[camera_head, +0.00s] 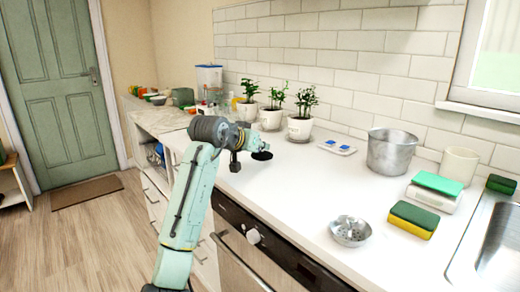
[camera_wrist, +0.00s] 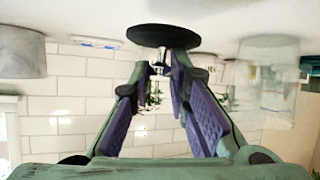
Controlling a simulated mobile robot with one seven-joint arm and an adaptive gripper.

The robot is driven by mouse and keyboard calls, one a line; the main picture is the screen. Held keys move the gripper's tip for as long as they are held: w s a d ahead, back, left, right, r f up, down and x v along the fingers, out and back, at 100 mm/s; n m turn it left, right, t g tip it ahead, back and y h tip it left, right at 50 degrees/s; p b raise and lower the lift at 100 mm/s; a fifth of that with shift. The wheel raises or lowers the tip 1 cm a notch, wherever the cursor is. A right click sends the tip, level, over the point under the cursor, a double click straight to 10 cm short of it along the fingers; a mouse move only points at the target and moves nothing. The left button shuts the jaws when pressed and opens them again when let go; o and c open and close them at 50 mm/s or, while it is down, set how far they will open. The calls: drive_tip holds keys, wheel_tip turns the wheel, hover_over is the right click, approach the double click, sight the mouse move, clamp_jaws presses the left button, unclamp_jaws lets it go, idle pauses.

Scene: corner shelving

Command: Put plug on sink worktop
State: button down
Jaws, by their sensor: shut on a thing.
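The black round plug (camera_head: 262,155) is at the end of my arm, over the front part of the white worktop (camera_head: 290,205). In the wrist view the plug (camera_wrist: 164,35) shows as a dark disc with a short metal stem. My gripper (camera_wrist: 160,68) is shut on this stem with both fingertips. In the head view my gripper (camera_head: 248,142) is small and partly hidden by the wrist. I cannot tell whether the plug touches the worktop. The steel sink (camera_head: 492,240) is at the far right.
A metal strainer (camera_head: 350,231), a sponge (camera_head: 414,220), a steel pot (camera_head: 392,152) and a white cup (camera_head: 459,164) stand on the right. Several potted plants (camera_head: 300,128) and a small tray (camera_head: 338,147) are behind. The worktop's middle is clear.

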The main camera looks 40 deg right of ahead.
sight(260, 155)
drive_tip(key=shift+w+d, duration=0.75)
drive_tip(key=shift+w, duration=0.15)
drive_tip(key=shift+w+f, duration=0.1)
drive_tip(key=shift+f, duration=0.1)
drive_tip(key=shift+f+p, duration=0.6)
drive_tip(key=shift+f, duration=1.05)
drive_tip(key=shift+f, duration=0.1)
drive_tip(key=c, duration=1.5)
unclamp_jaws()
